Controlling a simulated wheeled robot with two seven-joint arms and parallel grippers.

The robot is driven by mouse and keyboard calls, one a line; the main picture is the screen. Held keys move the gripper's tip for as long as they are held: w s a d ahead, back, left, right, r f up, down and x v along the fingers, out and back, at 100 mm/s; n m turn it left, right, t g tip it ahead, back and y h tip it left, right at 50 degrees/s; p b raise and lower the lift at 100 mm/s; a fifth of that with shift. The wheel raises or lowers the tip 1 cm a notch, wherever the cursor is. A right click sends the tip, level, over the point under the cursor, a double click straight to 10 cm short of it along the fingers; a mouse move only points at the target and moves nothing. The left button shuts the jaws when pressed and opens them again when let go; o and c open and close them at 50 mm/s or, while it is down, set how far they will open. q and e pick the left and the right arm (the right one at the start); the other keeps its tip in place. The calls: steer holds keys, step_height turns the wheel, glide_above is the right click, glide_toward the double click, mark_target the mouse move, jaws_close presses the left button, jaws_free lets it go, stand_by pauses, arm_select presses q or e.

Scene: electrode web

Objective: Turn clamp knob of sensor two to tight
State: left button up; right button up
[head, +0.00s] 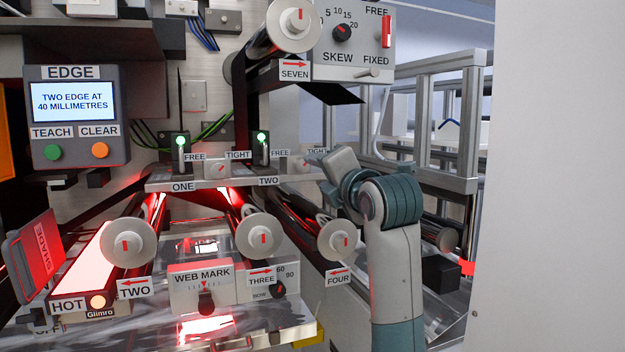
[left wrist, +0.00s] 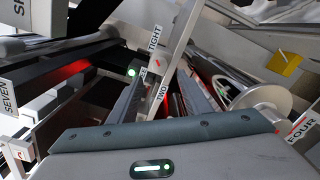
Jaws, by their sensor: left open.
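Sensor two (head: 262,147) stands on the rail above the TWO label (head: 269,181), with a green light lit. Its pale clamp knob (head: 297,165) sits between the FREE and TIGHT labels; TIGHT is partly covered by my gripper, and the knob's pointer is too small to read. My left gripper (head: 320,160) is open, just right of the knob; I cannot tell whether it touches. In the left wrist view, the gripper housing fills the bottom, and the TWO label (left wrist: 160,101) and TIGHT label (left wrist: 155,37) show beyond it.
Sensor one (head: 180,148) with its knob (head: 217,169) stands to the left. A skew panel (head: 353,45) is above. A hot plate (head: 80,265) glows at lower left.

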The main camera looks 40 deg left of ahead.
arm_select(q)
steer(key=b+v, duration=0.2)
steer(key=v, duration=0.7)
steer(key=shift+b, duration=0.3)
arm_select(e)
steer(key=w+f, duration=0.1)
steer(key=w+a+f, duration=0.1)
steer(key=shift+f+t, duration=0.3)
steer(key=shift+f, duration=0.05)
steer(key=shift+s, duration=0.15)
